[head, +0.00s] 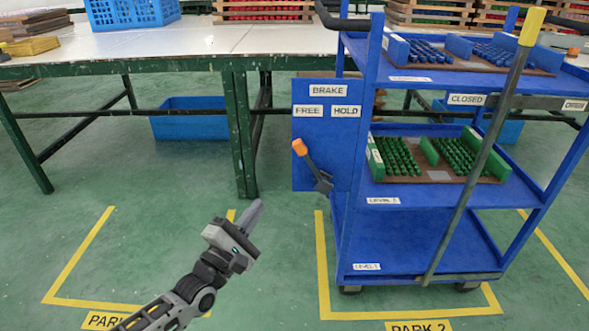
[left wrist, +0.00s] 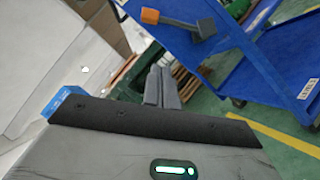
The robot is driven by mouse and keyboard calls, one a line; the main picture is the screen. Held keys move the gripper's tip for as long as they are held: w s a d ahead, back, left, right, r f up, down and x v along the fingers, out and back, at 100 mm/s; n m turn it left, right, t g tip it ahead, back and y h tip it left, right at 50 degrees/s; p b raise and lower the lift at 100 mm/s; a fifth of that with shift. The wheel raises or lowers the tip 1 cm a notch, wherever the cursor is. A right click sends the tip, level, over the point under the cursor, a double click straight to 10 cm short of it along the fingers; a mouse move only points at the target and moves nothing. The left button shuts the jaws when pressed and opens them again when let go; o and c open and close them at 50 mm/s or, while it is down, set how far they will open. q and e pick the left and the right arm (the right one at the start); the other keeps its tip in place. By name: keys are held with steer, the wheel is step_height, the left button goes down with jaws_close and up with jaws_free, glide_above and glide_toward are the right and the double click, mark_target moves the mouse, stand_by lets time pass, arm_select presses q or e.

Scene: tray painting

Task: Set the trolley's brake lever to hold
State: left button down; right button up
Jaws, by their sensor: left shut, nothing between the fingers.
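The blue trolley (head: 350,220) stands on the right in the head view. Its blue brake plate (head: 308,165) carries the labels BRAKE, FREE (head: 308,111) and HOLD (head: 346,111). The brake lever (head: 311,162) is a dark grey arm with an orange tip, tilted up and left toward the FREE side. The lever also shows at the top of the left wrist view (left wrist: 175,22). My left gripper (head: 253,212) is shut and empty, below and left of the lever, apart from it. Its fingers show in the left wrist view (left wrist: 160,85). My right gripper is not in view.
A long grey bar with a yellow top (head: 485,150) slants across the trolley's front, near the CLOSED label. Trays of green pieces (head: 436,160) and blue pieces sit on its shelves. A white table (head: 200,45) stands behind. The floor left of the trolley is clear.

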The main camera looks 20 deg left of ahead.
arm_select(q)
steer(key=b, duration=0.2)
glide_toward(310, 162)
steer(key=w+a, duration=0.3)
steer(key=w, duration=0.2)
steer(key=shift+w+d+r, duration=0.35)
steer(key=shift+d+r, duration=0.15)
steer(key=shift+d, duration=0.15)
steer(key=shift+w+d+r, duration=0.35)
steer(key=shift+d+r, duration=0.15)
steer(key=shift+d, duration=0.1)
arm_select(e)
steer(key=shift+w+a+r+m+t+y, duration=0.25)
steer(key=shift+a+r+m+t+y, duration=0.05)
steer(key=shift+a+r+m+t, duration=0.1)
